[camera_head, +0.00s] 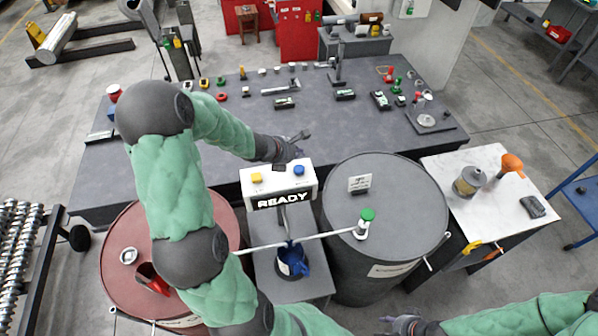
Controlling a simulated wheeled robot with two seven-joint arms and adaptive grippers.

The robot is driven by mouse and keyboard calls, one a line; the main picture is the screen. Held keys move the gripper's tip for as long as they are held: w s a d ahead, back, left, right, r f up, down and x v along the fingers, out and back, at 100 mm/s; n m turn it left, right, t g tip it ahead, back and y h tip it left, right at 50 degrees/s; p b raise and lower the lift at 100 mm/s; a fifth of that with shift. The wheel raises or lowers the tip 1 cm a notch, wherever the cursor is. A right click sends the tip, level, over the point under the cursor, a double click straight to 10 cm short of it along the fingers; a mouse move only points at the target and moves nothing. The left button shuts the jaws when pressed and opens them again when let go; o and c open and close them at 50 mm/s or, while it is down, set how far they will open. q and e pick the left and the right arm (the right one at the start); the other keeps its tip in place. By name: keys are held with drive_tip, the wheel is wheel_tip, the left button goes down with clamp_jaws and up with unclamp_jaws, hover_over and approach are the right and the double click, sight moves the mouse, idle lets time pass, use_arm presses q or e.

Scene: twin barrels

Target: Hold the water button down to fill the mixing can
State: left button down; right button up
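A white control box (280,182) stands between two barrels, with a dark display reading READY. It has a yellow button (257,177) on the left and a blue button (299,170) on the right. No label shows which one is water. My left gripper (291,148) is just behind the box's top edge, near the blue button; contact is unclear. Its fingers are too small and dark to judge. A dark can with blue parts (291,264), apparently the mixing can, stands on a grey stand below the box. My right gripper (402,324) is at the bottom edge, away from the box, its opening unclear.
A red barrel (122,222) stands left and a grey barrel (400,205) right, with white pipes toward the can. A dark table (225,125) with many small items lies behind. A white-topped side table (497,215) holds a can and an orange-topped tool.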

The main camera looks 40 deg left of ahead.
sight(302, 167)
use_arm(q)
wheel_tip(302, 167, down, 4)
drive_tip(key=b, duration=0.2)
drive_tip(key=shift+b, duration=0.35)
drive_tip(key=shift+f+b, duration=0.75)
drive_tip(key=shift+b, duration=0.1)
idle(0.4)
drive_tip(key=shift+f+b, duration=0.4)
drive_tip(key=shift+b, duration=0.1)
drive_tip(key=shift+f+b, duration=0.5)
idle(5.0)
